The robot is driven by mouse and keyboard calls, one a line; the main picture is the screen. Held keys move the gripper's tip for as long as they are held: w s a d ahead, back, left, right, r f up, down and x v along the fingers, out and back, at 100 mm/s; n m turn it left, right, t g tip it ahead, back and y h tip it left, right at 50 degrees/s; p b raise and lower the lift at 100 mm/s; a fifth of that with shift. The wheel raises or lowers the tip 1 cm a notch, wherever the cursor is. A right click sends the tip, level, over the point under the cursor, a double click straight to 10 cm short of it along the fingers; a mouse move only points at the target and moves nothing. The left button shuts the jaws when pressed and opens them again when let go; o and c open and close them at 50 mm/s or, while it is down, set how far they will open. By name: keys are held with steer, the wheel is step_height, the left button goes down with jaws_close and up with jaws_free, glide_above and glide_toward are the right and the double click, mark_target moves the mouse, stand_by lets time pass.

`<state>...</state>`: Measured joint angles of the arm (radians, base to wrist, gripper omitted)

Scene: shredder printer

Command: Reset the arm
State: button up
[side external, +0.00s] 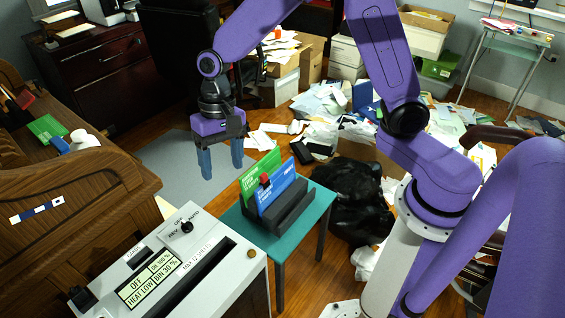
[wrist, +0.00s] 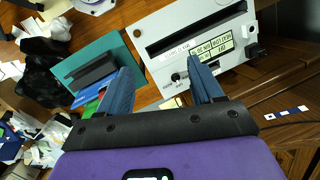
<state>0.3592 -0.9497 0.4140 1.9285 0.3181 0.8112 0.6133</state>
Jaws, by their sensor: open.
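My gripper (side external: 221,168) hangs in the air with its two blue fingers pointing down and apart, with nothing between them. It is up and left of the small teal table (side external: 235,222). In the wrist view my gripper (wrist: 159,68) also shows spread and empty, with the table (wrist: 122,50) to the left and the grey shredder (wrist: 225,22) ahead. The shredder (side external: 236,268) stands at the bottom of the side view, its display (side external: 151,280) reading OFF. A black holder (side external: 297,215) on the table carries a green card (side external: 252,187) and a blue card (side external: 277,193).
A wooden desk (side external: 90,195) fills the left side. A black bag (side external: 345,200) and a heap of papers (side external: 355,130) lie on the floor right of the table. Boxes (side external: 430,35) and a dark chair (side external: 178,40) stand behind. A grey mat (side external: 165,160) lies clear below my gripper.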

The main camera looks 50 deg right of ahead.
steer(key=s+d+r+n, duration=0.2)
steer(key=s+d+n, duration=0.2)
steer(key=s, duration=0.3)
steer(key=s+d+r+n+t+h, duration=0.1)
steer(key=s+d+n, duration=0.4)
steer(key=s, duration=0.3)
steer(key=s+d+r+n, duration=0.2)
steer(key=s+d+n, duration=0.2)
steer(key=s+n, duration=0.2)
steer(key=shift+s+d+r+h, duration=0.25)
steer(key=shift+s+r+h, duration=0.15)
steer(key=shift+s, duration=0.7)
